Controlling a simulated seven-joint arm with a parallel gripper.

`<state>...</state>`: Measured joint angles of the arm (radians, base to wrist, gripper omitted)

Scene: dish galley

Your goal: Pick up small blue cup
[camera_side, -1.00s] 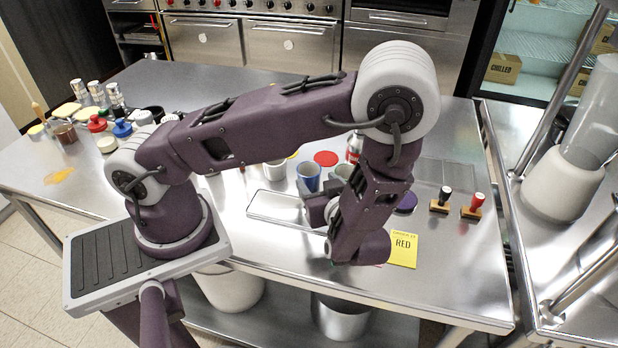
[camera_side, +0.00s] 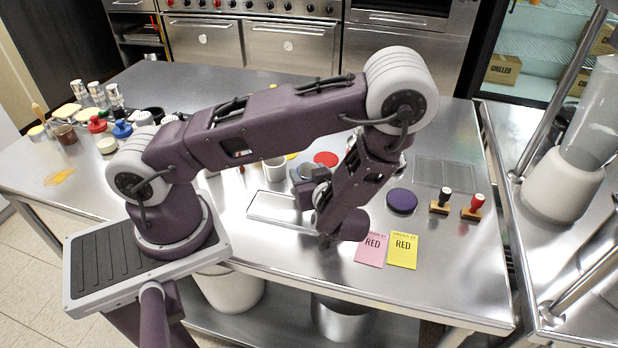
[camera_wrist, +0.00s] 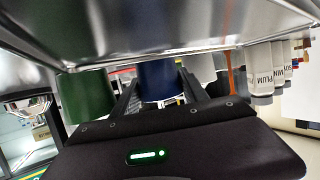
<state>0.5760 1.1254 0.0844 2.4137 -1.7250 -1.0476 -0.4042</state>
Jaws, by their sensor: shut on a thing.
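The small blue cup (camera_wrist: 158,82) is between the two fingers of my gripper (camera_wrist: 160,88) in the wrist view, and the fingers are shut on it. In the side view my gripper (camera_side: 312,186) is low over the bright metal tray (camera_side: 272,208). There the arm and gripper hide most or all of the cup. I cannot tell whether the cup is lifted clear of the surface. A green cup (camera_wrist: 87,97) is just left of the fingers in the wrist view, and a pale cup (camera_wrist: 203,66) is to the right behind.
A white cup (camera_side: 274,170) stands behind the tray. A red disc (camera_side: 326,158), a purple disc (camera_side: 402,200), pink card (camera_side: 371,249), yellow card (camera_side: 403,251) and two stamps (camera_side: 440,203) lie around. The right front of the table is clear.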

